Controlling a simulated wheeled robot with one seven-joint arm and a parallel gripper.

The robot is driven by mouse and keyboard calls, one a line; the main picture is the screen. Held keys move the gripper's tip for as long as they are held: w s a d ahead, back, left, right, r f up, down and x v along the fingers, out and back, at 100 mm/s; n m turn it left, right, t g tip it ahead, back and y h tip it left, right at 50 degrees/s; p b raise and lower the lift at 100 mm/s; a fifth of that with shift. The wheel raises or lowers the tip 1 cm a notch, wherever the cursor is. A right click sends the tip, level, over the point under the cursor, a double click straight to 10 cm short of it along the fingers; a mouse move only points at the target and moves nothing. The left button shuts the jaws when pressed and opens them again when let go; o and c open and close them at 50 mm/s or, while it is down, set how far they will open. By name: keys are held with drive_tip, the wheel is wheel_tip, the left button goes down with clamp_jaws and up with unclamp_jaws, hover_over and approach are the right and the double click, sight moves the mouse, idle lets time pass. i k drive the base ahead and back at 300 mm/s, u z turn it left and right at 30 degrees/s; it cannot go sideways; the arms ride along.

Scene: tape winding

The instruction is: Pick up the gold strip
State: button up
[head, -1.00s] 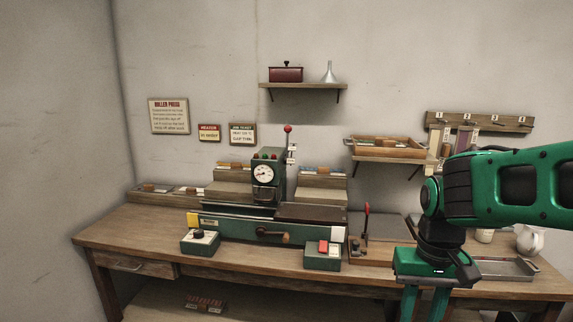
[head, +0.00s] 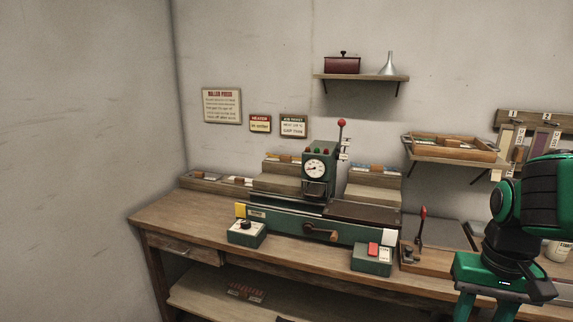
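I cannot make out a gold strip for certain in the head view. Tan and purple strips (head: 541,140) hang from a numbered wooden rack (head: 537,119) on the wall at the far right, partly behind my arm. A small yellow patch (head: 240,210) shows at the left end of the green roller press (head: 285,222). My gripper (head: 488,308) is at the lower right, pointing down in front of the bench's right part. Its two fingers stand apart with a gap between them. Their tips are cut off by the bottom edge, and I see nothing held.
The wooden bench (head: 180,218) carries the press, a knob box (head: 247,233), a red-switch box (head: 372,260) and a red-topped lever (head: 421,228). A wooden tray (head: 452,151) sits on a right wall shelf. The bench's left front is clear.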

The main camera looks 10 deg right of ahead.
sight(284, 159)
drive_tip(key=u, duration=0.45)
drive_tip(key=k, duration=0.5)
drive_tip(key=u, duration=0.85)
drive_tip(key=k, duration=0.8)
drive_tip(key=u, duration=0.65)
drive_tip(key=i, duration=1.6)
drive_tip(key=z, duration=0.65)
drive_tip(key=i, duration=1.1)
drive_tip(key=z, duration=1.25)
drive_tip(key=i, duration=1)
drive_tip(key=z, duration=0.65)
